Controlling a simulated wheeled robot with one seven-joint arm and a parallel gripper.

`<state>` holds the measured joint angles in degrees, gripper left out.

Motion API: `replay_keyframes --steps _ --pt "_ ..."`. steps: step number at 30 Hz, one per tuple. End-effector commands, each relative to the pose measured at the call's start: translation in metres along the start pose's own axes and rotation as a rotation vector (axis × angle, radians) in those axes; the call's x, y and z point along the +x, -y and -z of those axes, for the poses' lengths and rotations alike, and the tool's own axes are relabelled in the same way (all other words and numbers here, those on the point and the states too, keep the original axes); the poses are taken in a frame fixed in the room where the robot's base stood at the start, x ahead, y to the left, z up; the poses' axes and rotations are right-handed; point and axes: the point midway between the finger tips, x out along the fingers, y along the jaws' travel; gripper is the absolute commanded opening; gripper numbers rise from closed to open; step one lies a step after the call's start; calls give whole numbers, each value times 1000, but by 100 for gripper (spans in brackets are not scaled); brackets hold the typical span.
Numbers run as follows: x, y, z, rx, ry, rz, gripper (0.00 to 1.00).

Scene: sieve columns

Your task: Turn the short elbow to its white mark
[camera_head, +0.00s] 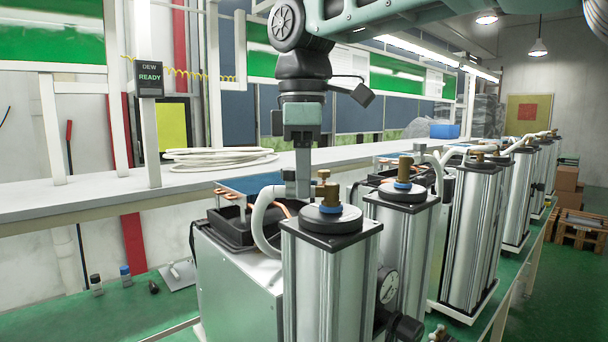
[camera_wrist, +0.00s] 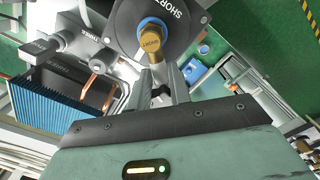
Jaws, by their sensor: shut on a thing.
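The short elbow (camera_head: 323,189) is a brass fitting with a blue collar, on the black cap (camera_head: 331,219) of the nearest metal column. In the wrist view the elbow (camera_wrist: 152,45) stands by the cap's partly visible "SHOR" lettering, and its side arm points toward my gripper. My gripper (camera_head: 303,188) points down beside the elbow in the head view. In the wrist view my gripper's fingers (camera_wrist: 159,76) are shut on the end of the elbow's side arm, which they partly hide.
A white hose (camera_head: 262,225) curves close to the left of my gripper. A second column (camera_head: 400,215) with a brass fitting stands just right, and more columns run back. A pressure gauge (camera_head: 388,286) sits between. A bench (camera_head: 100,195) lies at left.

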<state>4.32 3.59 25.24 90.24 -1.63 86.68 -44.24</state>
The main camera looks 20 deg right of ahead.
Motion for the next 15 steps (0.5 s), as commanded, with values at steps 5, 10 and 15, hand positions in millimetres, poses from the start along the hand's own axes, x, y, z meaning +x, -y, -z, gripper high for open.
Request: replay_keyframes --steps 5,10,15 --pt "-3 -3 4 82 -10 -2 0" --pt "-4 -9 3 215 -11 -2 0" --pt "-4 -16 2 369 -12 -2 0"
